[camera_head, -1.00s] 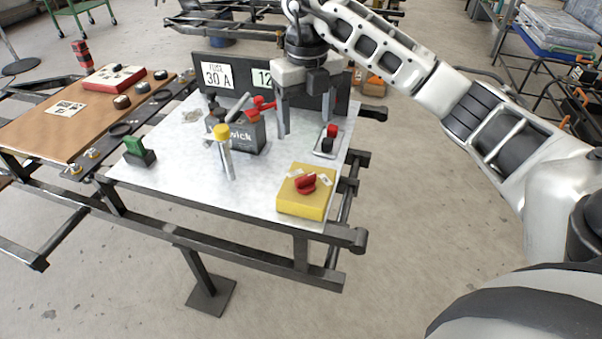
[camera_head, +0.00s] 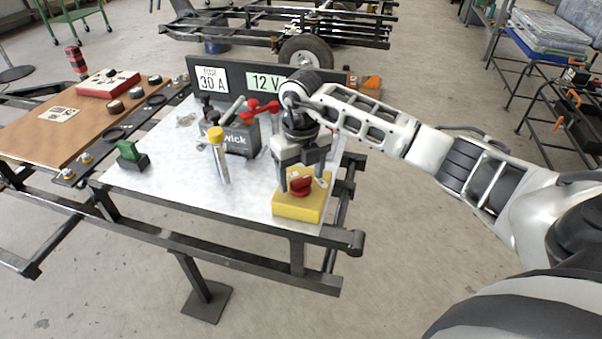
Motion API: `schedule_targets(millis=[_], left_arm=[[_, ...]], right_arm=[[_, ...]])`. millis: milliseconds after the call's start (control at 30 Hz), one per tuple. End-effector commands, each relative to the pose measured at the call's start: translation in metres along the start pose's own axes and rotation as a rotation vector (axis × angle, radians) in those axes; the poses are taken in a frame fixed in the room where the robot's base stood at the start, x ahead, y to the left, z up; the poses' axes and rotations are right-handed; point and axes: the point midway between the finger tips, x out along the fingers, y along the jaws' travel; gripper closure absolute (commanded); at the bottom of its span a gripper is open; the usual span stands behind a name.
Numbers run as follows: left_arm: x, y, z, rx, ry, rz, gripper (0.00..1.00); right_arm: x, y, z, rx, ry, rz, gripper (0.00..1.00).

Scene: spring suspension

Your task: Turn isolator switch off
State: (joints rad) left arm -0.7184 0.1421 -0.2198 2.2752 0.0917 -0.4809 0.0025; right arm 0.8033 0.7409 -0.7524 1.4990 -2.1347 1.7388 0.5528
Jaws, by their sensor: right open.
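The isolator switch is a yellow box (camera_head: 298,208) with a red rotary knob (camera_head: 301,186) on top, at the front right corner of the light metal tabletop. My right gripper (camera_head: 302,182) points down over the box, with its fingers open on either side of the red knob. Whether the fingers touch the knob cannot be told. The gripper's body hides the part of the table behind the box. My left gripper is not in view.
A yellow-capped cylinder (camera_head: 218,158) and a green-handled block (camera_head: 131,155) stand to the left. A dark panel (camera_head: 225,66) with labels rises at the back edge.

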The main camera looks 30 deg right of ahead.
Motion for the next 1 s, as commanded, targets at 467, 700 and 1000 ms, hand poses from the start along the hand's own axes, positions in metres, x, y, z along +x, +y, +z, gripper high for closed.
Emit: schedule_targets(millis=[467,700,1000], left_arm=[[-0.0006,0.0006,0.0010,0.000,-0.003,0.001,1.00],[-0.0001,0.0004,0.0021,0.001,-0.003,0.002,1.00],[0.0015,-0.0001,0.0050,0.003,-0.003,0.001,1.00]], right_arm=[[-0.0006,-0.0002,0.0001,-0.001,0.000,0.000,0.76],[-0.0009,-0.0005,0.0004,-0.053,0.000,0.000,0.76],[-0.0007,-0.0009,0.0007,-0.261,0.000,-0.002,0.76]])
